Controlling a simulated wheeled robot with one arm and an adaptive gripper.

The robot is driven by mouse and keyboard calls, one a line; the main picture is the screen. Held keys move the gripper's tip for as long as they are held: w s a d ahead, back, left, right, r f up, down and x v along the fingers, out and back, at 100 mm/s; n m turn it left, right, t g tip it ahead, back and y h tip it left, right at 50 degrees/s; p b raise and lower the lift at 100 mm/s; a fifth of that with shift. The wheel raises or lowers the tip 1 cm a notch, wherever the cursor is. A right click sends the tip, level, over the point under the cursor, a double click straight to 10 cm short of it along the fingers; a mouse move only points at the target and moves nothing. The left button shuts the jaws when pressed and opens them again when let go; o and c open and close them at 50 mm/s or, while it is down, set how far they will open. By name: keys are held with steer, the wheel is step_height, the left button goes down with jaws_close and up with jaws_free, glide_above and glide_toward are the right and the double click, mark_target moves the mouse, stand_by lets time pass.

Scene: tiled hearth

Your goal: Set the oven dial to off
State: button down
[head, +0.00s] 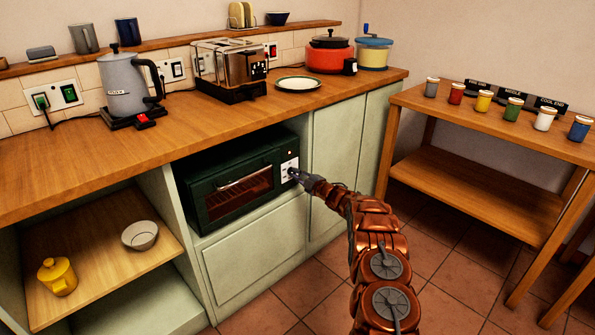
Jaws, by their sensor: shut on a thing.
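The green oven (238,186) sits in an open bay under the wooden counter. Its glass door (240,194) is closed and has a metal handle. A pale control panel (288,162) is on the oven's right side. My gripper (295,173) reaches it from the right and is shut on the oven dial at the panel. The dial is mostly hidden by the fingers, and its setting and markings are too small to read.
The counter (185,130) above carries a grey kettle (124,85), a toaster (230,68), a plate (298,84) and pots (330,55). A side table (480,112) with several small jars stands at right. Tiled floor (425,250) is clear between.

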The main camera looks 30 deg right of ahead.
steer(key=m, duration=0.4)
steer(key=m+p, duration=0.1)
steer(key=m, duration=0.3)
steer(key=m+p, duration=0.1)
steer(key=m, duration=0.3)
steer(key=shift+a+f, duration=0.2)
steer(key=shift+a, duration=0.05)
stand_by(0.5)
steer(key=c, duration=1.2)
jaws_free()
steer(key=shift+s, duration=0.1)
steer(key=shift+v, duration=5.95)
steer(key=shift+d, duration=0.1)
